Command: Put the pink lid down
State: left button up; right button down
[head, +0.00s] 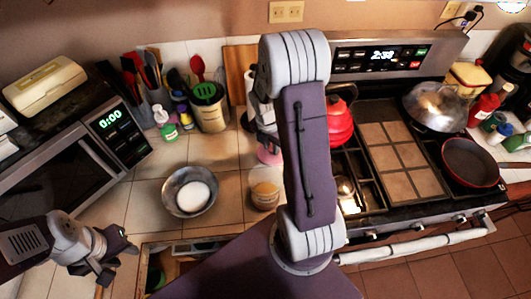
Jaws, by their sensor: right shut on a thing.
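A pink round thing, which looks like the pink lid (268,155), shows on the counter side of my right arm, just below my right gripper (265,136). The gripper is shut on it; my arm hides part of both. I cannot tell whether the lid touches the counter. A jar with a tan top (264,196) stands on the tiled counter in front of the lid, partly beside my arm. My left gripper (124,258) is at the lower left, empty, with its fingers apart.
A metal bowl (176,204) with a white round thing stands left of the jar. A utensil holder (211,112) and bottles stand behind. A red kettle (340,122) and pans are on the stove at right. An open drawer (150,247) lies in front. Bare counter (232,185) separates bowl and jar.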

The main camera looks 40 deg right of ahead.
aim_at(265, 153)
jog(key=shift+w+a+f, duration=0.3)
jog(key=shift+w+f, duration=0.1)
jog(key=shift+w, duration=0.15)
jog(key=shift+w+a+f, duration=0.25)
jog(key=shift+w+f, duration=0.1)
jog(key=shift+w, duration=0.2)
notch_tip(265, 153, down, 4)
jog(key=shift+s+r, duration=0.15)
jog(key=shift+r, duration=0.05)
jog(key=shift+f, duration=0.2)
jog(key=c, duration=1.1)
grip_release()
jog(key=shift+f+b, duration=0.1)
jog(key=shift+b, duration=0.2)
jog(key=r, duration=0.4)
jog(key=a+r+p, duration=0.1)
jog(key=r, duration=0.7)
jog(key=shift+s+a+r, duration=0.1)
jog(key=shift+s+a, duration=0.1)
jog(key=shift+a, duration=0.15)
jog(key=shift+r+p, duration=0.1)
jog(key=shift+p, duration=0.3)
